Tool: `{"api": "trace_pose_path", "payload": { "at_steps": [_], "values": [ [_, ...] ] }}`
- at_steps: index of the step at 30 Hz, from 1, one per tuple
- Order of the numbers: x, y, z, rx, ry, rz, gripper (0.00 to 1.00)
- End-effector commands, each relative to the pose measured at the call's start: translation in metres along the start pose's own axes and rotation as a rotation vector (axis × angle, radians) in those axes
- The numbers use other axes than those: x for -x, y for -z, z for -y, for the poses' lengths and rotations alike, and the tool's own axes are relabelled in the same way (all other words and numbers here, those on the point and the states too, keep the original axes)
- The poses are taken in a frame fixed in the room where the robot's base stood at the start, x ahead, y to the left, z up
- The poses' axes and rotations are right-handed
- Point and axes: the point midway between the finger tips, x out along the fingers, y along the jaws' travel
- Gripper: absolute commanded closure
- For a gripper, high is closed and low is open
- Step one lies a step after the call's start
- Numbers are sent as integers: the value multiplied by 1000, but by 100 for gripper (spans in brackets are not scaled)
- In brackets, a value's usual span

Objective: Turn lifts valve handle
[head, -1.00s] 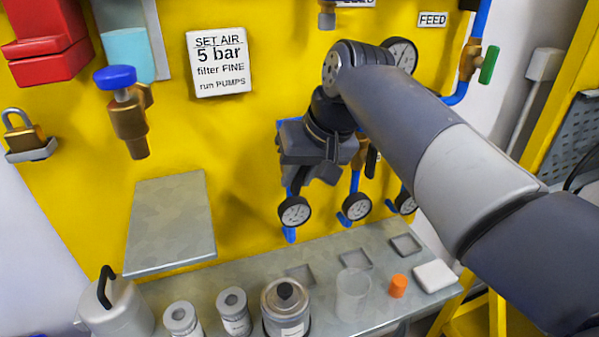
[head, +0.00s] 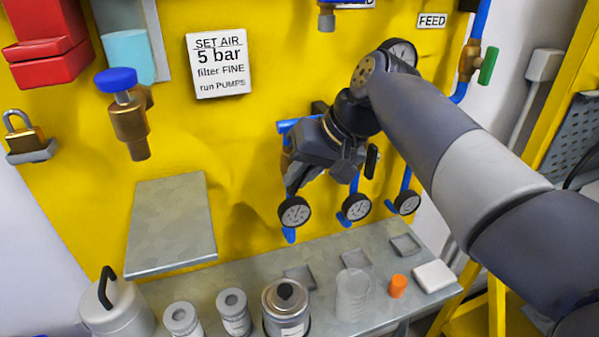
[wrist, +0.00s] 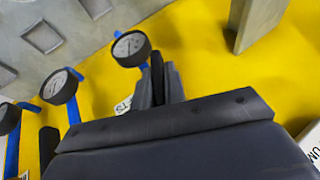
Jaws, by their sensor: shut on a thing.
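My gripper (head: 300,168) is in front of the blue pipes on the yellow panel, tilted down to the left. In the wrist view its grey fingers (wrist: 158,88) are shut around a black valve handle (wrist: 157,72). A white label ending in "TS" (wrist: 123,105) is partly visible beside the fingers, and a round gauge (wrist: 131,48) sits just beyond them. In the head view the held handle is hidden behind my gripper. A second black handle (head: 371,161) is to the right of my gripper; it also shows in the wrist view (wrist: 48,148).
Several gauges hang below the blue pipes, the nearest (head: 294,212) just under my gripper. A metal shelf (head: 170,225) juts out at the left. The bench (head: 330,318) below holds cans, a clear beaker (head: 352,294) and an orange cap (head: 397,286).

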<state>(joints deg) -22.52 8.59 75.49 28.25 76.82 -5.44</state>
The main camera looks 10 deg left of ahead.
Motion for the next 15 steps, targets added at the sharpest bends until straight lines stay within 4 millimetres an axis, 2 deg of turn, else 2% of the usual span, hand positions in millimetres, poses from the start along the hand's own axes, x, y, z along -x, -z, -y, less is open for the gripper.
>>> {"api": "trace_pose_path", "payload": {
  "at_steps": [15],
  "values": [
    [-3,-1,-6,-190,449,-3,100]
  ]
}}
